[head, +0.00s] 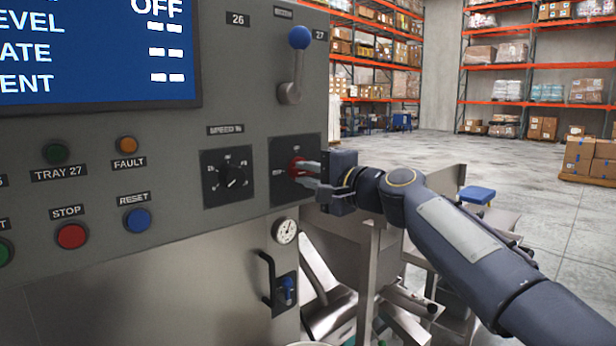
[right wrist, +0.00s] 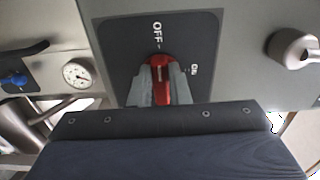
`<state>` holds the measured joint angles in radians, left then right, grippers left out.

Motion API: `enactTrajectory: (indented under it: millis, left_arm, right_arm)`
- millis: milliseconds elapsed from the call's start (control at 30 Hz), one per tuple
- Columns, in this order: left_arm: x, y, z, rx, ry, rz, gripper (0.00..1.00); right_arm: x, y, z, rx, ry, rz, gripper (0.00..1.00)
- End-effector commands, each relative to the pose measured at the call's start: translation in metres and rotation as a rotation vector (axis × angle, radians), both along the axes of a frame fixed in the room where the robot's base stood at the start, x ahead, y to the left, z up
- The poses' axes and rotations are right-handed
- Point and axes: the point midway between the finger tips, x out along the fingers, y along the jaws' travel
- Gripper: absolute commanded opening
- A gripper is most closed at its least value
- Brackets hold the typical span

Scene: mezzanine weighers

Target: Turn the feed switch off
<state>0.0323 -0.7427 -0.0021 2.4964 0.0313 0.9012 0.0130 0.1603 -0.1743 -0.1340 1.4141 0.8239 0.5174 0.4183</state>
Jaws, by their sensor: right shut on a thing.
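The feed switch is a red rotary knob (head: 294,166) on a dark square plate at the right end of the grey panel. It also shows in the right wrist view (right wrist: 160,75), where the plate carries the words OFF and ON. Its white pointer line appears to point to the OFF mark. My right gripper (head: 308,174) comes in from the right and is shut on the knob. In the right wrist view its two grey fingers (right wrist: 162,88) lie on either side of the knob. My left gripper is not in view.
The panel has a black speed dial (head: 231,176), a blue-ball lever (head: 298,40), a red stop button (head: 72,236) and a blue reset button (head: 137,220). A screen (head: 95,55) shows OFF at its top. A gauge (head: 285,231) and black handle (head: 267,280) sit below.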

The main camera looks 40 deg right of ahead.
Motion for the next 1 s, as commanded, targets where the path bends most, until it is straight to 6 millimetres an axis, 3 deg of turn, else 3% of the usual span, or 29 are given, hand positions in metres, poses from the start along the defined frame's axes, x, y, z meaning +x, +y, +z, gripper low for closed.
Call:
enactTrajectory:
  millis: [267,300,433,767,1000]
  left_arm:
    - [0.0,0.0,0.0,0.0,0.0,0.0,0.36]
    - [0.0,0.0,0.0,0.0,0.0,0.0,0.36]
    - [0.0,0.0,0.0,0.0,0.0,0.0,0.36]
    - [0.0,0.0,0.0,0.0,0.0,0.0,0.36]
    - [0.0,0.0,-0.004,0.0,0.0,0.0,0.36]
  right_arm:
    - [0.0,0.001,-0.001,-0.004,0.003,0.002,0.0]
    - [0.0,0.001,-0.001,-0.004,0.003,0.002,0.21]
    - [0.0,0.0,-0.001,-0.003,0.002,0.001,0.38]
    - [-0.004,0.0,0.0,-0.002,0.0,0.0,0.38]
    - [-0.04,-0.004,0.0,-0.002,-0.002,-0.002,0.38]
